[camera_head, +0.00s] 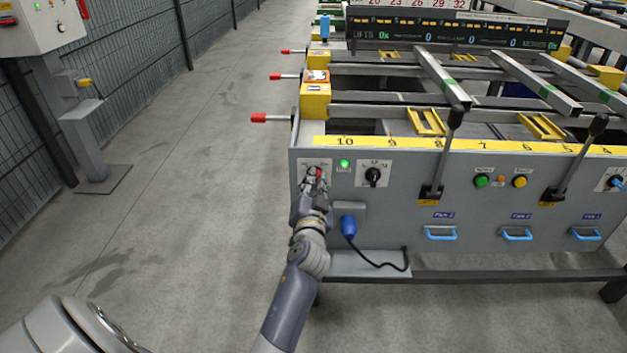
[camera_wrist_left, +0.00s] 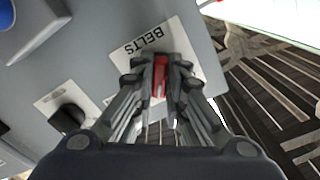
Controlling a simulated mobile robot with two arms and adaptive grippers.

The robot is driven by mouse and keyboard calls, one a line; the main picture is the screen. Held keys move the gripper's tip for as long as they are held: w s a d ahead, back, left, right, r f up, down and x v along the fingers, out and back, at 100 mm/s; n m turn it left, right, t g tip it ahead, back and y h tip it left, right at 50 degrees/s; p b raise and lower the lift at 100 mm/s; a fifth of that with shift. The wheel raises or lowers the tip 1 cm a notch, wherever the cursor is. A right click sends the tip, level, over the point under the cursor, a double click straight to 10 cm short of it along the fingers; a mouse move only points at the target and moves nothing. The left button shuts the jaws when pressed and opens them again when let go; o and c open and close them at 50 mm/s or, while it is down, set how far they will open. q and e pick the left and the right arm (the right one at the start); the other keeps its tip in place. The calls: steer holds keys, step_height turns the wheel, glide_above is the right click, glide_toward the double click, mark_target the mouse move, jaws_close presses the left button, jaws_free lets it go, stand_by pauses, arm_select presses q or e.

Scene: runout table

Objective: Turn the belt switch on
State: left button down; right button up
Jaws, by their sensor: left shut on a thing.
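The belt switch has a red handle (camera_wrist_left: 159,76) on a white plate labelled BELTS (camera_wrist_left: 181,42), on the left end of the grey control panel (camera_head: 400,205). My left gripper (camera_head: 314,172) is at the switch in the head view. In the left wrist view its fingers (camera_wrist_left: 160,85) are shut on the red handle, one on each side. A green lamp (camera_head: 344,163) is lit just right of the plate. The fingers hide part of the handle, and its exact angle is hard to tell. My right gripper is not in view.
A black rotary knob (camera_head: 373,175) is right of the lamp. A blue plug (camera_head: 348,227) with a black cable sits below. Two upright levers (camera_head: 447,150) rise from the panel front. Red-tipped handles (camera_head: 270,118) stick out left.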

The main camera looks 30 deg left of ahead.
arm_select(q)
steer(key=shift+r+m+p, duration=0.1)
steer(key=shift+m+p, duration=0.2)
steer(key=shift+m, duration=1)
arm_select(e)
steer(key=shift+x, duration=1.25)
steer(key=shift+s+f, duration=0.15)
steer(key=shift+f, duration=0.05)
arm_select(q)
steer(key=c, duration=1.6)
jaws_free()
step_height(320, 180, up, 10)
steer(key=shift+w+a, duration=0.1)
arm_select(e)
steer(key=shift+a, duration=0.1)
